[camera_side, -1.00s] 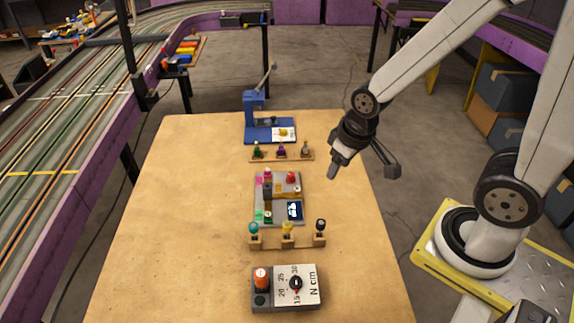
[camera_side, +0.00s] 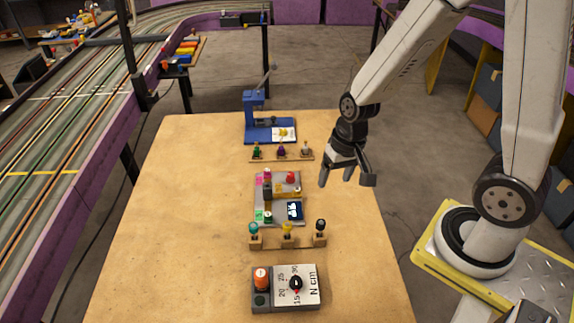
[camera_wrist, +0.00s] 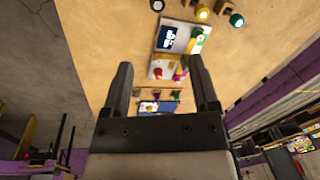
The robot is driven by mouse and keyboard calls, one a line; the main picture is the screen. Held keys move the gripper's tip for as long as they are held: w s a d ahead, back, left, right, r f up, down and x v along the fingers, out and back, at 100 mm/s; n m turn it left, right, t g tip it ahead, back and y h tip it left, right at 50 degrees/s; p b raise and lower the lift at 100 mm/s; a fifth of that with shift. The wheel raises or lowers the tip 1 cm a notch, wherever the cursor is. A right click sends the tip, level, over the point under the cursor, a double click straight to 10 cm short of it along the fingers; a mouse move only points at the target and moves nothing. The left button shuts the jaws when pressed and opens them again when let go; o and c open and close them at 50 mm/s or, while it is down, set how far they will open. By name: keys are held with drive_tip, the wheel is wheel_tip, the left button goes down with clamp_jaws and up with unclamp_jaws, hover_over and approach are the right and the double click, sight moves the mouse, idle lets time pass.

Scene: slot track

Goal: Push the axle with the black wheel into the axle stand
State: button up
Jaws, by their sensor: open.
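The axle with the black wheel (camera_side: 320,224) stands upright at the right end of the front wooden stand (camera_side: 275,244). A yellow-topped piece (camera_side: 287,229) and a teal-topped piece (camera_side: 254,228) stand in the same row. My gripper (camera_side: 335,180) is open and empty, fingers pointing down, above the table's right side, behind and a little right of the black wheel. Its fingers also show in the wrist view (camera_wrist: 160,66). Which stand is the axle stand is not clear.
A grey fixture (camera_side: 264,205) with coloured parts lies behind the front stand. A second wooden rack (camera_side: 268,159) and a blue press (camera_side: 255,128) are farther back. A torque box (camera_side: 285,304) sits in front. The table's left side is clear.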

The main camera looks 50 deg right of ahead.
sight(322, 221)
drive_tip(key=f+m+y, duration=0.1)
drive_tip(key=f+m, duration=0.2)
drive_tip(key=m, duration=0.1)
drive_tip(key=w+f+m+y, duration=0.1)
drive_tip(key=f+m, duration=0.3)
drive_tip(key=d+f+m+g+y, duration=0.1)
drive_tip(key=f+m, duration=0.2)
drive_tip(key=f, duration=0.1)
drive_tip(key=shift+w+m, duration=0.2)
drive_tip(key=shift+m, duration=0.2)
drive_tip(key=shift+w+f+m+y, duration=0.1)
drive_tip(key=shift+f+m+y, duration=0.2)
drive_tip(key=shift+f+m, duration=0.25)
drive_tip(key=shift+x, duration=1.25)
drive_tip(key=shift+f, duration=0.1)
drive_tip(key=shift+x, duration=2.5)
drive_tip(key=shift+c, duration=0.2)
clamp_jaws()
